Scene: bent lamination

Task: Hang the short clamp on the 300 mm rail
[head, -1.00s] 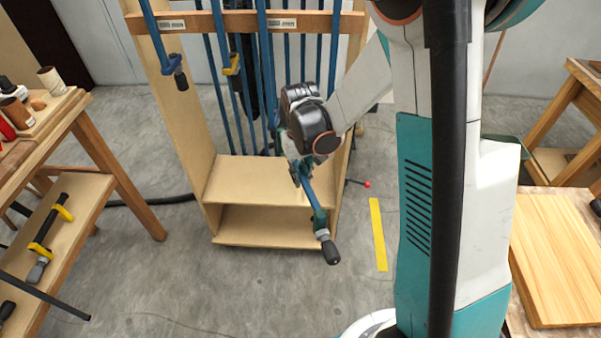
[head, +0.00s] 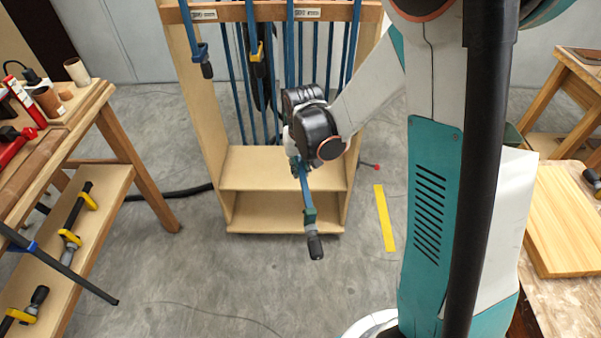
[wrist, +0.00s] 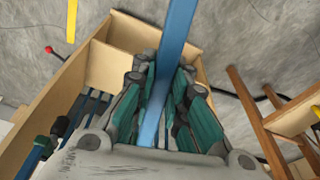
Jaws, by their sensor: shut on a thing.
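My gripper (head: 298,165) is shut on the blue bar of a clamp (head: 308,190), which hangs slanting down in front of the rack's lower shelves. Its green sliding jaw and dark handle show below the gripper. In the wrist view my gripper (wrist: 158,110) has its green-padded fingers on both sides of the blue bar (wrist: 177,30). The clamp's other end is hidden by the gripper. The wooden rail (head: 235,13) crosses the top of the rack and carries white labels too small to read, so I cannot tell which marks 300 mm.
Several blue clamps (head: 250,90) hang from the rack (head: 205,150), behind and left of my gripper. A wooden bench (head: 140,165) with tools and clamps stands at left. A table with a board (head: 565,220) stands at right. The floor before the rack (head: 240,280) is clear.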

